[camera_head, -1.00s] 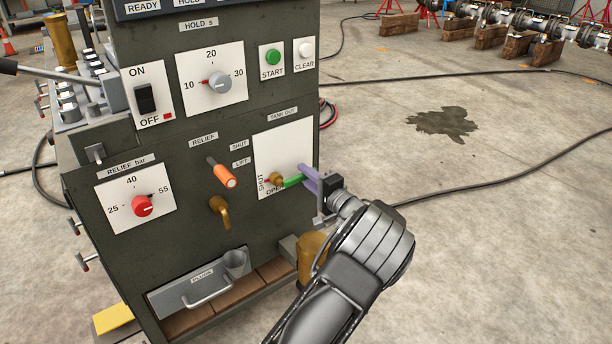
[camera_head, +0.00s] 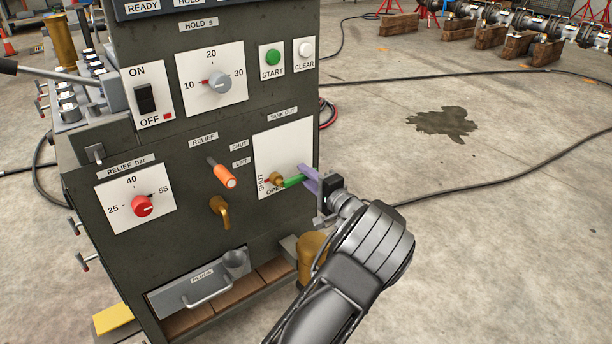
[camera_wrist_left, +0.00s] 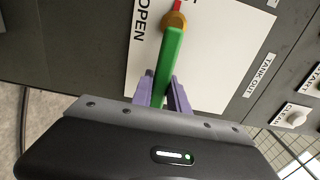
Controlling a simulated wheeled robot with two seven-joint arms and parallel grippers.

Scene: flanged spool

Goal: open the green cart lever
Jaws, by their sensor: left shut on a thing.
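The green lever (camera_head: 292,181) sticks out to the right from a brass hub (camera_head: 276,179) on the white TANK OUT plate (camera_head: 285,150) of the dark cabinet. The plate has a SHUT label left of the hub and an OPEN label below it. My left gripper (camera_head: 311,180), with purple fingers, is shut on the lever's outer end. In the left wrist view, the lever (camera_wrist_left: 168,62) runs from the hub down between the two fingers (camera_wrist_left: 163,88), which hide little of it. A red mark shows on the hub's far side. My right gripper is not in view.
An orange-tipped RELIEF lever (camera_head: 225,176) and a brass spout (camera_head: 219,211) stick out left of the plate. A brass cylinder (camera_head: 311,250) stands below my wrist. Open concrete floor with a cable lies to the right.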

